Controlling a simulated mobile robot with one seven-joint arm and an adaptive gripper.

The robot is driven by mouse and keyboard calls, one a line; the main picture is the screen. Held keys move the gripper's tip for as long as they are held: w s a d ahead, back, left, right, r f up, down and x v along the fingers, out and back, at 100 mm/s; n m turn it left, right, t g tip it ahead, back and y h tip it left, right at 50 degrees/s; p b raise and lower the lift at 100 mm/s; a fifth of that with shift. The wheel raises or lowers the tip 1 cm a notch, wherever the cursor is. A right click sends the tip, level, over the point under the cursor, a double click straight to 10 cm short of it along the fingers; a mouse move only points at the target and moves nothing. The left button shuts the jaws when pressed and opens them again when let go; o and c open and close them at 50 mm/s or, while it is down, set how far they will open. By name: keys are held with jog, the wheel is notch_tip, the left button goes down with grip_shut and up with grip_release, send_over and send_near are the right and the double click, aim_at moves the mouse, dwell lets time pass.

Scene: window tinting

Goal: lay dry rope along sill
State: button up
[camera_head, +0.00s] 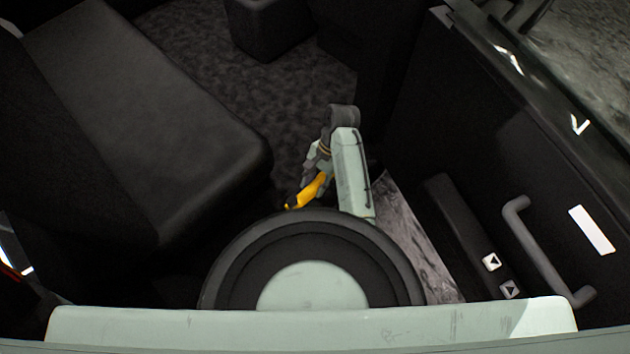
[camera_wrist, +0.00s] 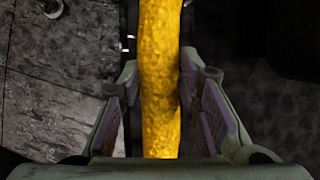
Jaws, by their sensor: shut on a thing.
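A yellow, rough-textured roll, which I take for the rope (camera_wrist: 160,80), runs upright through the middle of the wrist view. In the head view a short yellow part of the rope (camera_head: 308,191) shows beside my arm, with a dark end at lower left. My gripper (camera_wrist: 166,90) is shut on the rope, with one finger pad on each side. The rope's far end is out of the wrist view. The window sill (camera_head: 545,90) is the dark ledge along the top of the door at upper right in the head view. The rope is well apart from it.
The black door panel (camera_head: 470,130) fills the right side, with a grey pull handle (camera_head: 535,255) and switches (camera_head: 492,262). A black seat (camera_head: 140,110) stands at left. Dark carpet (camera_head: 240,70) lies between them. A grey marbled strip (camera_head: 420,240) shows beside the door.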

jog(key=shift+a, duration=0.1)
jog(key=b, duration=0.4)
send_near(312, 205)
jog(key=shift+x, duration=2.65)
jog(key=shift+s+a+f, duration=0.15)
jog(key=shift+a+f, duration=0.05)
jog(key=shift+f, duration=0.15)
jog(key=o, duration=1.3)
jog(key=v, duration=1.2)
jog(key=shift+d, duration=0.1)
